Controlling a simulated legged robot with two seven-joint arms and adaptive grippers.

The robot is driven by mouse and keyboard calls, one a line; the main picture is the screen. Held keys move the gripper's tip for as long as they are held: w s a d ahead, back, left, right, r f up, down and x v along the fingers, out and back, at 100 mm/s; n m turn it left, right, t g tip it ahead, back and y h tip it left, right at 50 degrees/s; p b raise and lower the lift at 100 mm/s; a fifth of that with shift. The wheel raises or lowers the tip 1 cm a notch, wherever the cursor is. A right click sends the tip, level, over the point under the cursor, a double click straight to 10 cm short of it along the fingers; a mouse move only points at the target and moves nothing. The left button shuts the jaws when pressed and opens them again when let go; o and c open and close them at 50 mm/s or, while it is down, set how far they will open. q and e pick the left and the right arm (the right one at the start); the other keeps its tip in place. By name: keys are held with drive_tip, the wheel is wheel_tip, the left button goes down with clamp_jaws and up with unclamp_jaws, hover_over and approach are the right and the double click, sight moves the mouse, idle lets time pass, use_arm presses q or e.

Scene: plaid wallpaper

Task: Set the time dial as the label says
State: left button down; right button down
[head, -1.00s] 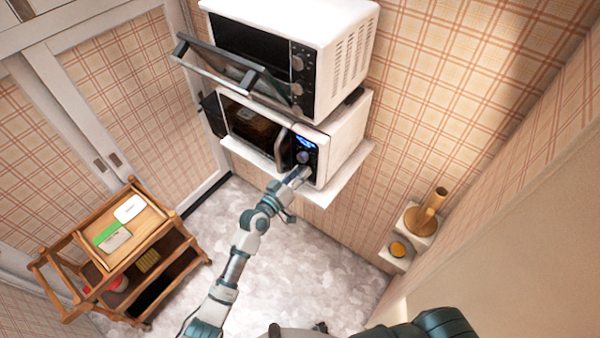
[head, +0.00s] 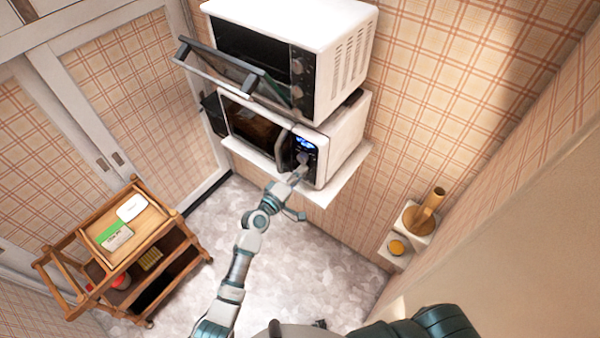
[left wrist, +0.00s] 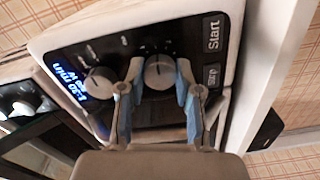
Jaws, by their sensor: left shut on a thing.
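The lower microwave (head: 345,135) sits on a white wall shelf. In the left wrist view its dark panel has two round silver dials, one gripped (left wrist: 159,72) and one free (left wrist: 99,82), and a blue display (left wrist: 68,84) that seems to read 1:30 min, with a less clear line in W. My left gripper (head: 302,170) is at the panel. Its blue-padded fingers (left wrist: 158,82) are shut on the gripped dial, one on each side. Dial markings are too blurred to read. A green-and-white package (head: 115,236) lies on the cart; its print is too small to read. My right gripper is not visible.
An upper oven (head: 300,45) stands above with its glass door (head: 225,72) tilted open. Start (left wrist: 213,33) and Stop (left wrist: 212,76) buttons are beside the gripped dial. A wooden cart (head: 165,222) stands at left, small shelves (head: 412,250) at right. The floor between is clear.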

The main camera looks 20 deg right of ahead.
use_arm(q)
drive_tip(key=shift+f+n, duration=0.25)
drive_tip(key=shift+n, duration=0.15)
drive_tip(key=c, duration=0.8)
unclamp_jaws()
drive_tip(key=shift+w, duration=0.1)
drive_tip(key=shift+a+r, duration=0.1)
drive_tip(key=v, duration=1.2)
drive_tip(key=shift+f, duration=0.2)
